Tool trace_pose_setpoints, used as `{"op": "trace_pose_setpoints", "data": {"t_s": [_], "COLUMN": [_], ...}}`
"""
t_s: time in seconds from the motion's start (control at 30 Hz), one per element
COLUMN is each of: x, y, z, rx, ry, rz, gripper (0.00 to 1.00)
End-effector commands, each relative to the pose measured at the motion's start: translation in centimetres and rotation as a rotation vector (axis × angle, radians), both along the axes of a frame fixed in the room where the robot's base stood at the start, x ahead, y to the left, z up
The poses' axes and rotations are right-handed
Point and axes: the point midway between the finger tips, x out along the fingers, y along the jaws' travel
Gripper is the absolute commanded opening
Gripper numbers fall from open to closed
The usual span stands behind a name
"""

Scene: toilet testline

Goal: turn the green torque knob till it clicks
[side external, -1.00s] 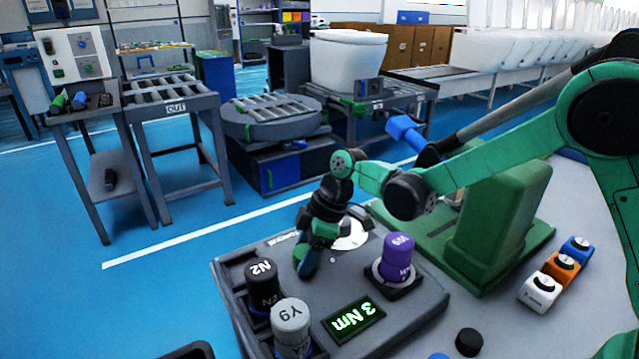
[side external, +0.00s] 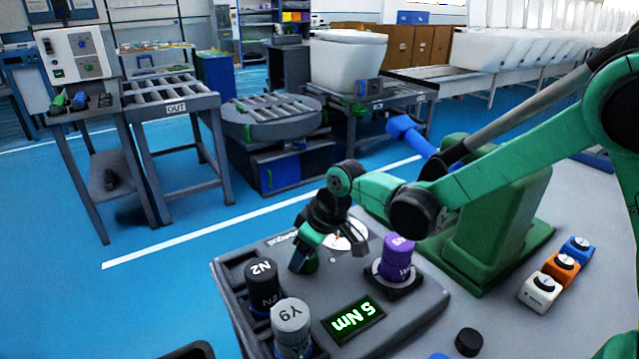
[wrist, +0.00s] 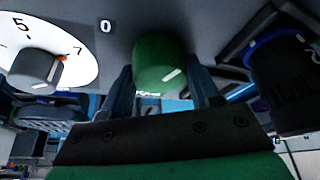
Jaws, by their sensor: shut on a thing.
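The green torque knob (wrist: 160,64) is between my gripper's two fingers in the wrist view, with a pale mark line on its face. The console's display (side external: 354,320) reads 5 Nm in green. A white round dial (wrist: 82,42) with a grey knob stands left of the green knob in the wrist view; it carries the numbers 5 and 7.
A black N2 cylinder (side external: 262,287) and a grey Y9 cylinder (side external: 291,327) stand in the console's left slots. A purple cylinder (side external: 398,262) stands right of my gripper. White, orange and blue boxes (side external: 560,268) lie at the right. A black cap (side external: 468,341) lies in front.

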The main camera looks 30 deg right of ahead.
Motion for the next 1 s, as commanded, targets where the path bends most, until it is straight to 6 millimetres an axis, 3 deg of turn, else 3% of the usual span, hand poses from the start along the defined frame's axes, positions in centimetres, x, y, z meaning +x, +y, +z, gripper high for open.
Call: {"op": "trace_pose_setpoints", "data": {"t_s": [0.4,0.97,1.0], "x": [-0.03,-0.04,-0.04], "y": [0.00,-0.01,-0.01], "z": [0.01,-0.01,-0.01], "rx": [-0.001,0.000,-0.001], "ry": [0.000,0.002,0.002], "rz": [-0.209,-0.244,-0.243], "gripper": [0.03,0.03,0.58]}}
